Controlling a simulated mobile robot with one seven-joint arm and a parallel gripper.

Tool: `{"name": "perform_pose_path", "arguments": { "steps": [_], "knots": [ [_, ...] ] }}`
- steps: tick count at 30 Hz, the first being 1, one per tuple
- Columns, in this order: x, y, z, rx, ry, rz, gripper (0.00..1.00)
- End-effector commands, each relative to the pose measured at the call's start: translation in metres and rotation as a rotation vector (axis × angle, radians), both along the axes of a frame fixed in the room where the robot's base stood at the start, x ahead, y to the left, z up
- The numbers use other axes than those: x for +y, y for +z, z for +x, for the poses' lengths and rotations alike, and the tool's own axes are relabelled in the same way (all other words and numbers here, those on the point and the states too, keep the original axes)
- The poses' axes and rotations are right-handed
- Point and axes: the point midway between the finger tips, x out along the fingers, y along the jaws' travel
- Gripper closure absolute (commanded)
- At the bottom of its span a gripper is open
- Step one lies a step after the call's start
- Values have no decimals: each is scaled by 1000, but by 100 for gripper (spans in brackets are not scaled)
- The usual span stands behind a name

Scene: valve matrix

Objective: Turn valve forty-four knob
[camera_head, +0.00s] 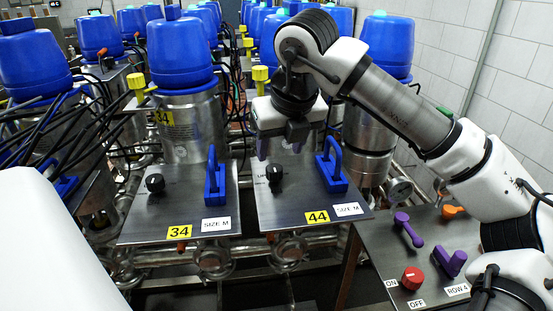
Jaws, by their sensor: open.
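The valve forty-four panel (300,207) is a tilted grey metal plate with a yellow "44" label (317,217) at its front edge. Its black knob (274,173) sits on the left part of the plate, with small white marking beside it. A blue handle (331,167) stands on the right of the same plate. My gripper (283,148) points down, just above and behind the knob in the picture. It appears apart from the knob, with nothing seen between its fingers. The fingertips are small and dark in the view, so the exact gap is hard to tell.
The similar panel 34 (140,217), with its own black knob (155,184) and blue handle (215,176), is at the left. The row 4 panel (385,268) at the right bears a red knob (412,277) and purple levers (408,229). Blue-topped valves crowd the back.

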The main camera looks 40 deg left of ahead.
Motion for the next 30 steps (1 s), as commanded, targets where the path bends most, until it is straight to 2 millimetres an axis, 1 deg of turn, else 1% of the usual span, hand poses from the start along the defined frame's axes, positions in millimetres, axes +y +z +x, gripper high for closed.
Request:
{"name": "perform_pose_path", "arguments": {
  "steps": [3,6,10,15,22,23,30],
  "knots": [
    [9,-21,3,5,4,-1,46],
    [15,-37,6,3,4,0,46],
    [19,-51,9,2,2,0,46],
    [22,-60,11,0,2,1,46],
    [23,-61,11,0,2,1,46],
    [23,-61,11,0,2,1,48],
    [23,-60,11,0,2,1,79]
  ]
}}
